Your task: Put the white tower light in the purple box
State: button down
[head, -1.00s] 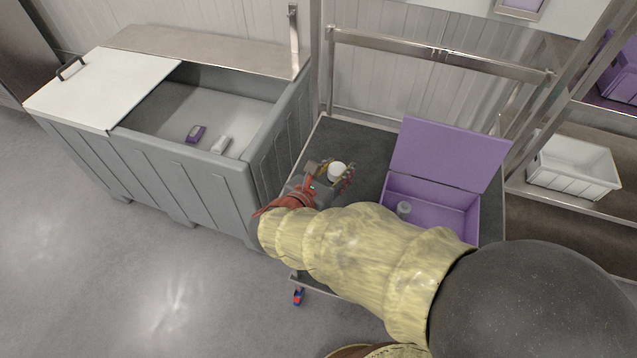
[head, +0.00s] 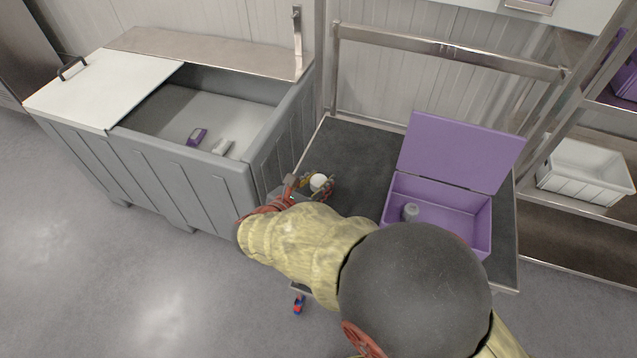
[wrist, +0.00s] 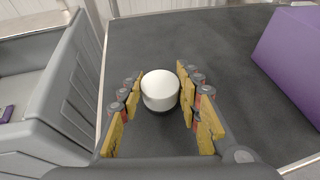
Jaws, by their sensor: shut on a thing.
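The white tower light (wrist: 160,92) is a short white cylinder with a dark base. It sits between the yellow pads of my gripper (wrist: 161,100), which is shut on it. In the head view the white top of the light (head: 318,181) shows at my gripper (head: 312,187), over the left part of the dark cart top. The purple box (head: 440,209) stands open to the right on the cart, its lid (head: 461,152) raised at the back. My gripper is left of the box and outside it. A grey cylindrical thing (head: 410,212) is inside the box.
A grey bin (head: 190,185) stands left of the cart, holding a purple item (head: 197,137) and a whitish item (head: 222,147). The dark cart top (head: 365,160) is bare between gripper and box. A metal rail (head: 450,50) runs behind; a white crate (head: 585,172) sits on the right-hand shelf.

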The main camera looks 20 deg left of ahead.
jog(key=c, duration=1.3)
grip_release()
jog(key=shift+f, duration=0.1)
jog(key=shift+o, duration=0.2)
jog(key=shift+r, duration=0.2)
jog(key=p+v, duration=0.4)
jog(key=v, duration=0.8)
jog(key=shift+f, duration=0.1)
